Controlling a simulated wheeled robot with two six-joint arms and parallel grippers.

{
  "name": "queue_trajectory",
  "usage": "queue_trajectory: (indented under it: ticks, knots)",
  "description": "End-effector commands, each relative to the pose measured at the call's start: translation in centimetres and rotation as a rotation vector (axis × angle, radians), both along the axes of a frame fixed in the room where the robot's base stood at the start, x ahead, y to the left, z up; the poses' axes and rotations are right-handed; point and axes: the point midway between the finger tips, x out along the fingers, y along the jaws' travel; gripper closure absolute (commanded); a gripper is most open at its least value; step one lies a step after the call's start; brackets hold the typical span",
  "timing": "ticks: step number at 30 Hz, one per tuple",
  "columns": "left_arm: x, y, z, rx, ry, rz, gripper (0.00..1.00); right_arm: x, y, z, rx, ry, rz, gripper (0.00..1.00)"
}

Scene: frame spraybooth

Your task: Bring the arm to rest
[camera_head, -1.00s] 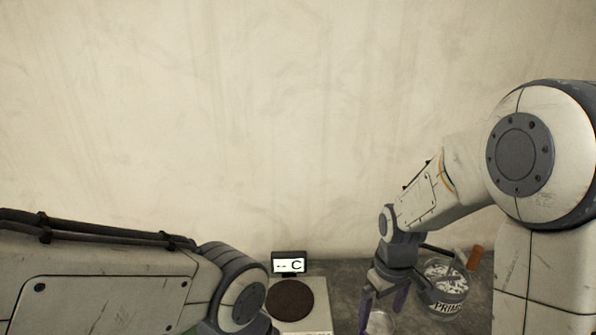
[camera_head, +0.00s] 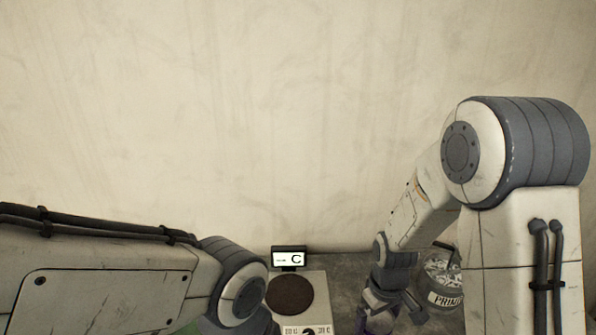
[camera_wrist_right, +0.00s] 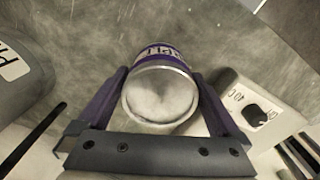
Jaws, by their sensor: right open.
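My right arm (camera_head: 405,215) comes in from the right and bends down to the grey bench. In the right wrist view my right gripper (camera_wrist_right: 161,80) is open, with its purple fingers on either side of a can (camera_wrist_right: 160,95) with a pale round end and a purple label. Whether the fingers touch the can is unclear. In the head view the gripper is low at the bottom edge and partly cut off. My left arm (camera_head: 110,275) lies across the lower left, and its gripper is out of view.
A white hotplate (camera_head: 318,300) with a dark round top stands left of my right gripper; its dial side shows in the wrist view (camera_wrist_right: 240,95). A small display (camera_head: 289,257) is behind it. A tub marked PRIM (camera_head: 440,290) stands close right of my right wrist.

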Motion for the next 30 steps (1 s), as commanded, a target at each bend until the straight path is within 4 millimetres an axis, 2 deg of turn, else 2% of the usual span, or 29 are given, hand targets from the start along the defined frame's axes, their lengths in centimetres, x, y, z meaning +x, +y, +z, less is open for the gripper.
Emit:
queue_trajectory:
  ticks: [3,16,27,30]
  knots:
    - [0.0,0.0,-0.1,0.0,0.0,0.0,0.0,0.1,0.0,2.1,0.001,-0.006,0.0,0.0]
    - [0.0,0.0,-0.6,0.0,0.0,0.0,0.0,-6.1,-3.7,6.4,0.0,-0.002,-0.005,0.0]
    - [0.0,0.0,-0.5,0.0,0.0,0.0,0.0,-10.2,-6.0,9.2,0.0,-0.001,-0.005,0.0]
    - [0.0,0.0,0.3,0.0,0.0,0.0,0.0,-9.2,-5.8,9.1,0.001,0.006,-0.026,0.0]
